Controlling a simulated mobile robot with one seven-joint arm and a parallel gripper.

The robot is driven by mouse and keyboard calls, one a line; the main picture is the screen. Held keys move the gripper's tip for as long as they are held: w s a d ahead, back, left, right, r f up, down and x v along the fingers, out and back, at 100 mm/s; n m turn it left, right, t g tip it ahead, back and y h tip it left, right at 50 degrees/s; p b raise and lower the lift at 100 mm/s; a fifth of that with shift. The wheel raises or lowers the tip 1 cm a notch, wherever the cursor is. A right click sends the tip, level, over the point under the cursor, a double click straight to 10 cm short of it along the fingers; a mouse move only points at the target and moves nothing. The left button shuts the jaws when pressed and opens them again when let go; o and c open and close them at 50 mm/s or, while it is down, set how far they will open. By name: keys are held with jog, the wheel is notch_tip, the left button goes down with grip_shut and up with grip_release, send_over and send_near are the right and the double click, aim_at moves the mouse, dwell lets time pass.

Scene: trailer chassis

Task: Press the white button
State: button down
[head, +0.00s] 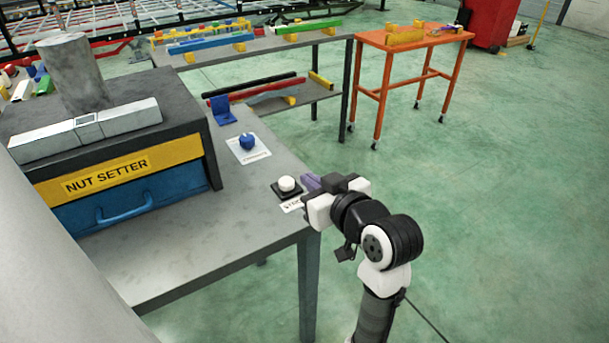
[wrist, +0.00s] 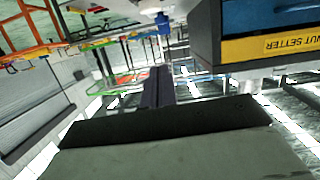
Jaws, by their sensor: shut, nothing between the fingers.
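The white button (head: 287,184) is a round white cap on a black square base, near the right edge of the grey metal table (head: 190,259). My gripper (head: 311,182) is at that table edge, just right of the button, with its purple fingers shut and empty. A small gap shows between the fingertips and the button in the head view; I cannot tell their exact height difference.
A blue knob (head: 247,142) on a white plate sits behind the button. The nut setter box (head: 120,171) with a blue drawer fills the table's left. A grey table with coloured bars (head: 270,43) and an orange cart (head: 412,40) stand behind. Green floor at right is clear.

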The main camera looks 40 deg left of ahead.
jog(key=shift+d+f, duration=0.1)
jog(key=shift+f, duration=0.1)
jog(key=p, duration=0.2)
send_over(291, 193)
notch_tip(291, 193, down, 2)
jog(key=shift+s+f, duration=0.1)
jog(key=shift+s, duration=0.05)
notch_tip(291, 193, down, 3)
jog(key=shift+f+p, duration=0.1)
jog(key=shift+p, duration=0.3)
jog(key=shift+f, duration=0.55)
